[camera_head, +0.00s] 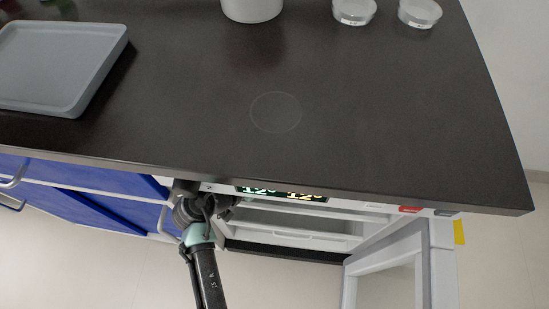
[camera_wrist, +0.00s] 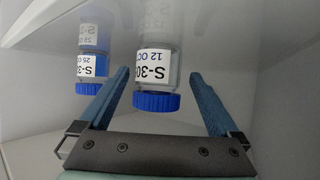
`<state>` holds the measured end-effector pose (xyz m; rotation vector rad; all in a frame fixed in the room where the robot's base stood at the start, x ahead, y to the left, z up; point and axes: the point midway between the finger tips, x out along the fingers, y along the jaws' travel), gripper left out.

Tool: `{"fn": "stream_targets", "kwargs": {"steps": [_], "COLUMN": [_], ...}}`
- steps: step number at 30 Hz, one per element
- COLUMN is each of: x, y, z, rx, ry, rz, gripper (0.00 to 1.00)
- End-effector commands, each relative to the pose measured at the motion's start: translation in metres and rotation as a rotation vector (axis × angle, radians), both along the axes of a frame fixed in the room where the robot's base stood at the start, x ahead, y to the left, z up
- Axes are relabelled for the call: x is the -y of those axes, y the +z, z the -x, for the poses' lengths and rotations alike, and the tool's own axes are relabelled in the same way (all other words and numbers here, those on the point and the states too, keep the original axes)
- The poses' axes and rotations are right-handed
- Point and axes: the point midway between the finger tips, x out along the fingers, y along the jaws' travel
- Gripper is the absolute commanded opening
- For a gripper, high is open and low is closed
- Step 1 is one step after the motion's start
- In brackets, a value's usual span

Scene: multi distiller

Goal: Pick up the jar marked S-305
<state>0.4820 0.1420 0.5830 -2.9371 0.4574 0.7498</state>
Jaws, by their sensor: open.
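A jar with a blue cap (camera_wrist: 155,100) shows in the middle of the wrist view, its white label reading "S-30" with the last digit out of sight and "12 OC" below. A second blue-capped jar (camera_wrist: 91,66) is to its left; its label also starts "S-3", with the rest unclear. My gripper (camera_wrist: 159,74) is open. Its two blue fingers lie on either side of the middle jar in the picture, with visible gaps; I cannot tell how deep the jar sits between them. In the head view my gripper is hidden under the counter edge.
My arm reaches into an open refrigerator (camera_head: 290,238) under the dark counter (camera_head: 390,110). The refrigerator's door (camera_head: 428,265) stands open at right. White walls are close around the jars. On the counter are a grey tray (camera_head: 100,75), a white container (camera_head: 252,8) and small dishes (camera_head: 354,10).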

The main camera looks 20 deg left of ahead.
Motion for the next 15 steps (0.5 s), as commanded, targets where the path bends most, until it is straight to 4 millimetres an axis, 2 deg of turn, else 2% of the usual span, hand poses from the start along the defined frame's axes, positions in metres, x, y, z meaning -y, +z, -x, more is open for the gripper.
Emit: {"fn": "stream_targets", "kwargs": {"steps": [6,15], "x": [0.011,0.013], "y": [-0.015,-0.016], "z": [-0.025,-0.029], "rx": [0.0,0.0], "ry": [-0.002,0.0], "rz": [-0.001,0.0], "gripper": [0.98,0.98]}}
